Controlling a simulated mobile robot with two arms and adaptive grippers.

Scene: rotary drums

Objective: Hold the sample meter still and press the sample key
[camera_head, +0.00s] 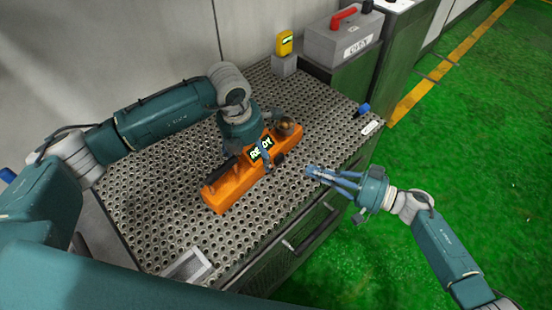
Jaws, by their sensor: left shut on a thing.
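The sample meter (233,186) is a long orange device lying at a slant on the perforated bench top. Its small screen shows bright lettering, partly covered by my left gripper. My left gripper (262,157) comes down on the meter from above and is shut on its body near the screen. A dark round part (289,128) sits at the meter's far end. I cannot make out which part is the sample key. My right gripper (318,173) is to the right of the meter, apart from it, over the bench's right edge. Its fingers point left toward the meter; their gap is unclear.
The perforated bench (150,215) has free room around the meter. A yellow device (284,43) stands on a grey block at the back. A grey box with a red handle (342,42) stands behind. A blue knob (363,109) is at the right edge. Green floor lies right.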

